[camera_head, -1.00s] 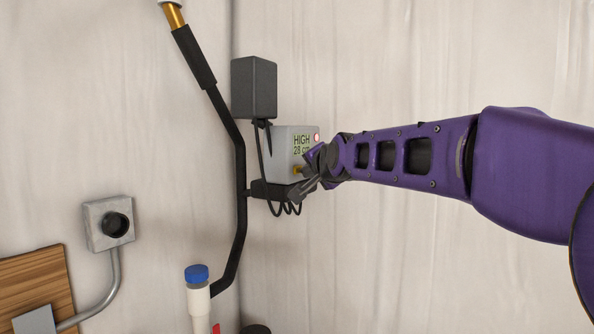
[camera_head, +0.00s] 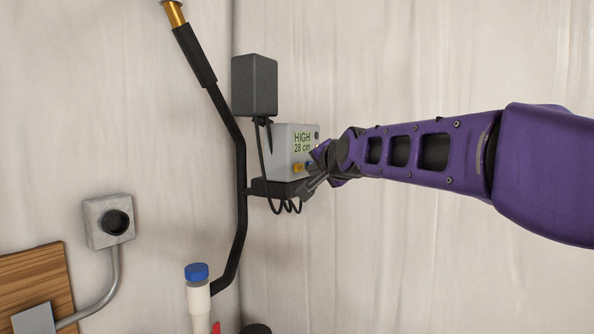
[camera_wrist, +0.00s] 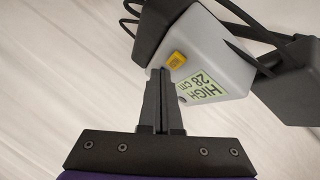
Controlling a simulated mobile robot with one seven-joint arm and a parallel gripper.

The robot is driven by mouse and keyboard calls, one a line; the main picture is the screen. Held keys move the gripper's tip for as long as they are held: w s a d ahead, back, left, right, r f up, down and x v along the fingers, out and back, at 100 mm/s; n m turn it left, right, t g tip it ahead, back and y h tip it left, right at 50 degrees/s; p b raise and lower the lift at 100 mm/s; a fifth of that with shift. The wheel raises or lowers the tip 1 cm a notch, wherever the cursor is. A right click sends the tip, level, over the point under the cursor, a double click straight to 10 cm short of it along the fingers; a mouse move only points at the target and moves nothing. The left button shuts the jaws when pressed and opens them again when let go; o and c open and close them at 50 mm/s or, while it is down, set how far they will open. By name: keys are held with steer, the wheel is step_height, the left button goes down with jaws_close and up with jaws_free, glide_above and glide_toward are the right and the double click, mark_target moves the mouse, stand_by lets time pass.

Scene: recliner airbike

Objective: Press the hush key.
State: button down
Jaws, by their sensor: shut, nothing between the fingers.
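A pale grey alarm box (camera_head: 287,140) hangs by the black bent pole, its screen reading "HIGH 28 cm". I cannot read which one is the hush key. A small round lamp (camera_head: 317,135) at the upper right looks dark. My gripper (camera_head: 303,191) is shut and empty, in front of the box's lower right. In the wrist view the fingertips (camera_wrist: 160,72) are beside the yellow key (camera_wrist: 176,60); contact cannot be told. The blue key is not visible there.
A dark box (camera_head: 254,86) is above left of the alarm, with a cable hanging down. A black bracket (camera_head: 272,188) is under the alarm. The black pole (camera_head: 239,170) runs at left. Pale wall at right is clear apart from my arm.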

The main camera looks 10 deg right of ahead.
steer(key=s+d+b, duration=0.1)
steer(key=d, duration=0.1)
steer(key=s+d+b, duration=0.1)
steer(key=s+d, duration=0.1)
stand_by(0.5)
stand_by(0.5)
steer(key=s+f+n+g+h+p, duration=0.1)
steer(key=s+f+n+g, duration=0.3)
steer(key=s+f, duration=0.9)
steer(key=s+f+n+g+h, duration=0.1)
steer(key=s+f+n+g, duration=0.4)
steer(key=s+f, duration=0.8)
steer(key=s+a, duration=0.1)
steer(key=s, duration=0.6)
steer(key=shift+n+g+h+p, duration=0.3)
steer(key=shift+p, duration=0.1)
steer(key=shift+w, duration=0.1)
